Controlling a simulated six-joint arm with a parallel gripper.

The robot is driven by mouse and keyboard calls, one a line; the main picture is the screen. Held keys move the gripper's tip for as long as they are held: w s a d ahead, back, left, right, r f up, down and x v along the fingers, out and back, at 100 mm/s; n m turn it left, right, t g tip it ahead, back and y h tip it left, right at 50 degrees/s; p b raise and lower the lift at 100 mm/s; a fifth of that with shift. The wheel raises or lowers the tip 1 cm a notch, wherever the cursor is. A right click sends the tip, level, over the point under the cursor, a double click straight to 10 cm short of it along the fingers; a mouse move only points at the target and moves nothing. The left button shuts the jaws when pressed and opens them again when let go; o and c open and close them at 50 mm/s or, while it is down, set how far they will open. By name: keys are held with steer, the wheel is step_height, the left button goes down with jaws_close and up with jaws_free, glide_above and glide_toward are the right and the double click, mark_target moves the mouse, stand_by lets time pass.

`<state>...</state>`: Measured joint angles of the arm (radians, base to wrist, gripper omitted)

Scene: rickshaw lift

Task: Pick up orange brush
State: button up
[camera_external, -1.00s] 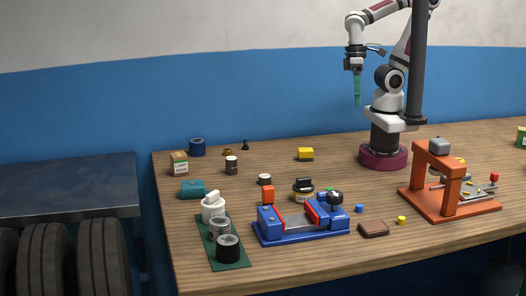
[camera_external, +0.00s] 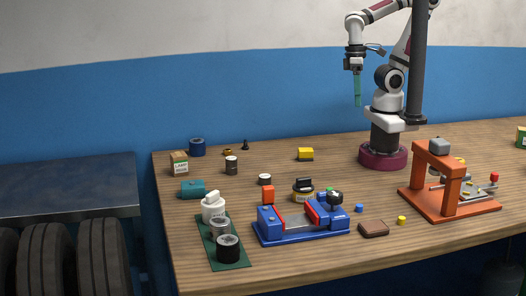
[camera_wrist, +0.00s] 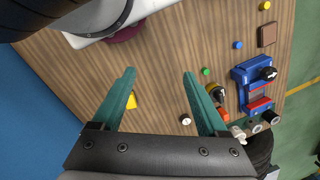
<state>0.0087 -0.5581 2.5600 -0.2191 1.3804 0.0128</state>
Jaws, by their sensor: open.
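I cannot make out a clear orange brush in either view. A small orange-red block (camera_external: 268,194) stands at the left end of the blue vise (camera_external: 300,236), but I cannot tell whether it is the brush. My gripper (camera_external: 358,104) hangs high above the back of the table, pointing down, well away from the vise. In the wrist view its two teal fingers (camera_wrist: 160,73) are spread apart with nothing between them. The vise shows at the right of the wrist view (camera_wrist: 243,77).
An orange press (camera_external: 453,205) stands right of the vise. A green mat (camera_external: 234,258) with several small containers lies left of it. A yellow block (camera_external: 305,154), a brown block (camera_external: 373,229) and a teal box (camera_external: 192,190) lie on the wooden table. A dark post stands beside my arm.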

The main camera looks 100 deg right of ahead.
steer(key=shift+c, duration=0.2)
steer(key=shift+c, duration=0.7)
steer(key=n+t+h, duration=0.2)
steer(key=n+t, duration=0.3)
steer(key=t, duration=0.7)
glide_toward(268, 187)
steer(key=shift+n, duration=0.3)
steer(key=x, duration=1)
steer(key=shift+d+f, duration=0.1)
steer(key=shift+f, duration=0.3)
jaws_close()
